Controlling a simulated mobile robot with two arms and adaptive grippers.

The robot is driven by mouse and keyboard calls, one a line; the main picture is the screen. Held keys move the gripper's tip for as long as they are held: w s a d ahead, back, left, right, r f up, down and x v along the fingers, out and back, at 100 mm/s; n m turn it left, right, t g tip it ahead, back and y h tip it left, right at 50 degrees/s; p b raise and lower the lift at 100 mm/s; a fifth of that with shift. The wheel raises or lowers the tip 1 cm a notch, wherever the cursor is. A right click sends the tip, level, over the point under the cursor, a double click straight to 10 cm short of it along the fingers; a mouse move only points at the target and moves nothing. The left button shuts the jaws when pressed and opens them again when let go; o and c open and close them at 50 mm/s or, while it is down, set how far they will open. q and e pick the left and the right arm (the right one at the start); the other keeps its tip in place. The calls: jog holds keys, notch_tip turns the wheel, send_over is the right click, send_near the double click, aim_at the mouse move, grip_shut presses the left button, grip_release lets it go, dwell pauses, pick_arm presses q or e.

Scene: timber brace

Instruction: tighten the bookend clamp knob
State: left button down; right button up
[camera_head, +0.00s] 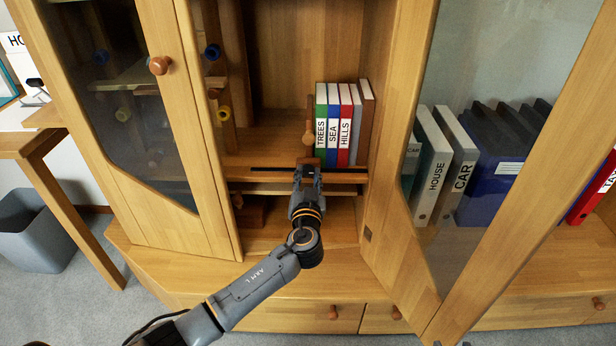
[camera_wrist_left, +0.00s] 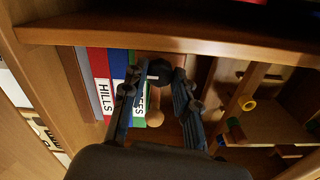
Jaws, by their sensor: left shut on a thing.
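The bookend clamp (camera_head: 309,132) is a small wooden piece standing against the left side of the book row on the shelf. Its round wooden top also shows in the left wrist view (camera_wrist_left: 154,118). My left gripper (camera_head: 306,170) reaches in from the front at the shelf edge, just below the bookend. In the left wrist view its two fingers (camera_wrist_left: 157,80) close around a dark round knob (camera_wrist_left: 160,70), the clamp knob. The fingers hide the knob in the head view. The books TREES, SEA and HILLS (camera_head: 345,128) stand upright. My right gripper is out of view.
A shelf board (camera_head: 270,187) lies beneath the gripper. The left glass door (camera_head: 205,215) and right glass door (camera_head: 408,270) flank the opening. Binders (camera_head: 433,165) show through the right glass. Colored pegs (camera_head: 213,52) sit on the left. The shelf left of the bookend is clear.

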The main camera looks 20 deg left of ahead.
pick_arm(q)
jog(key=c, duration=1)
grip_release()
jog(key=shift+s+d, duration=0.15)
jog(key=shift+s, duration=0.3)
jog(key=v, duration=1.1)
jog(key=shift+r, duration=0.1)
